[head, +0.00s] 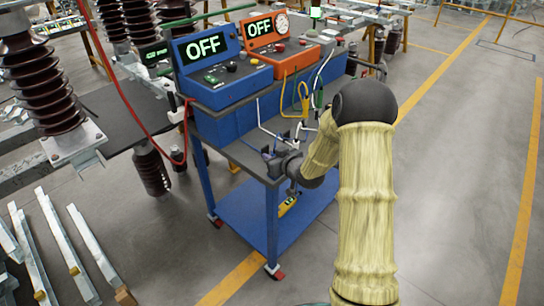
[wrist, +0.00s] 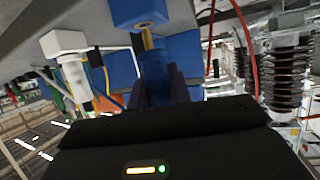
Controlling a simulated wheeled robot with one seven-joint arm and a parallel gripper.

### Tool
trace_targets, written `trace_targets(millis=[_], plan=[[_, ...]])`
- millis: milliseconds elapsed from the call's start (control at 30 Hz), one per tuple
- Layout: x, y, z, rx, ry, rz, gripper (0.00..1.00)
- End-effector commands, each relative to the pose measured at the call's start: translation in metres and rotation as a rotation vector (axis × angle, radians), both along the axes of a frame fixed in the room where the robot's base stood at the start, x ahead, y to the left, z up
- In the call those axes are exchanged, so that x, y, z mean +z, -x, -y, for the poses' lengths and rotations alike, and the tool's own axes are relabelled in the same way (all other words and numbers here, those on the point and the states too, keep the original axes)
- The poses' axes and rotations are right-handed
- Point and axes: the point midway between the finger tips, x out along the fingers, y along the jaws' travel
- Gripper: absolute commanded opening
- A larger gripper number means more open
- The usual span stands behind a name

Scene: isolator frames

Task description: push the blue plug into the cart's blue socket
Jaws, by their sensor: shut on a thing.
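In the wrist view the blue plug (wrist: 153,68) stands between the two dark fingers of my gripper (wrist: 160,88), which is shut on it. The blue socket (wrist: 138,12) is a blue block at the top edge of that view, partly cut off. The plug's end is just below it in the picture and slightly to its right; a small gap seems to show between them. In the head view my gripper (head: 284,165) is at the front edge of the cart's middle shelf (head: 243,156). My arm hides part of the shelf, and the plug is too small to make out there.
A white socket block (wrist: 62,42) with a white piece under it is left of the blue socket. Blue (head: 215,70) and orange (head: 270,45) boxes reading OFF stand on the cart, with loose cables below. A red cable (head: 120,88) hangs at left. The right floor is open.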

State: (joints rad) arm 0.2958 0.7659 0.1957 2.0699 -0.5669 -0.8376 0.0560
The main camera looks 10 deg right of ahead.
Motion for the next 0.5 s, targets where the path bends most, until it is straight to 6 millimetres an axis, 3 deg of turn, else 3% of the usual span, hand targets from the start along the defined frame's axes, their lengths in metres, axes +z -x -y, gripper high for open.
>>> trace_targets(millis=[500], plan=[[-0.0113,-0.0001,0.0001,0.000,0.000,0.001,0.00]])
